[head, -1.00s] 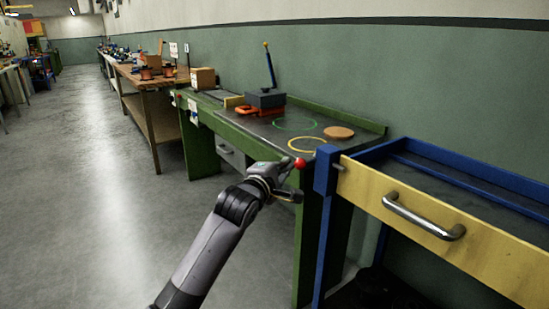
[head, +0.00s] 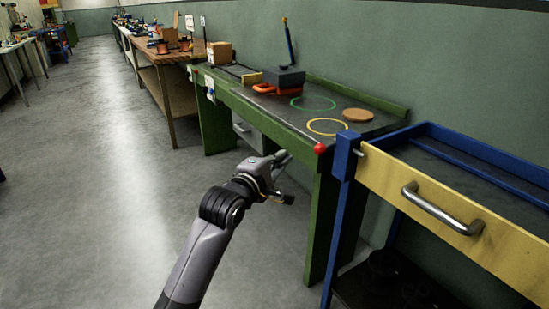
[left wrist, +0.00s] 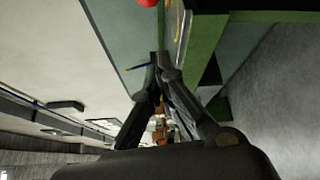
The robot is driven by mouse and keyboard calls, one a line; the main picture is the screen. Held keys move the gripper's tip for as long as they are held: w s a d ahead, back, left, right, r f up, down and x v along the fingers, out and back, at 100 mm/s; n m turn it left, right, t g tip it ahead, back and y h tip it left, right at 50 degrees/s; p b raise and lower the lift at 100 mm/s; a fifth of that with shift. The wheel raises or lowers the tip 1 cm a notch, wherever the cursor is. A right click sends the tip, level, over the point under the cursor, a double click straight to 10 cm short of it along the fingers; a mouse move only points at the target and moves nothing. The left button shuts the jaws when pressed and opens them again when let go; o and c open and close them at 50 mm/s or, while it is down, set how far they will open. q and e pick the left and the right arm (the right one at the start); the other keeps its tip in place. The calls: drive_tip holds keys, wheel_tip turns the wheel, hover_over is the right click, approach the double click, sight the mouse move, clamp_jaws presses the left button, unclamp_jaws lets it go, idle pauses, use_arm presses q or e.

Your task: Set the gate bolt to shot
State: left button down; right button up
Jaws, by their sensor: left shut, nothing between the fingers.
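The gate is a yellow panel (head: 455,215) with a metal handle on a blue-framed cart. At its left end stands a blue post (head: 345,158). A red ball knob (head: 319,148) sits left of the post, and a short metal pin (head: 363,153) shows between post and panel. They look like the two ends of the bolt; how far the pin reaches into the panel is unclear. My left gripper (head: 284,156) is shut and empty, left of the knob and apart from it. The left wrist view shows its closed fingers (left wrist: 155,68) and the knob (left wrist: 146,3) at the top edge.
A green workbench (head: 260,105) stands behind, carrying a dark block with a blue lever (head: 286,77), an orange clamp-like thing, rings and a wooden disc (head: 358,115). Wooden benches recede along the wall. The grey floor (head: 110,180) on the left is clear.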

use_arm(q)
drive_tip(key=v, duration=0.2)
drive_tip(key=shift+s+a, duration=0.2)
drive_tip(key=shift+s, duration=0.05)
use_arm(e)
drive_tip(key=shift+x, duration=0.9)
drive_tip(key=shift+s+a, duration=0.1)
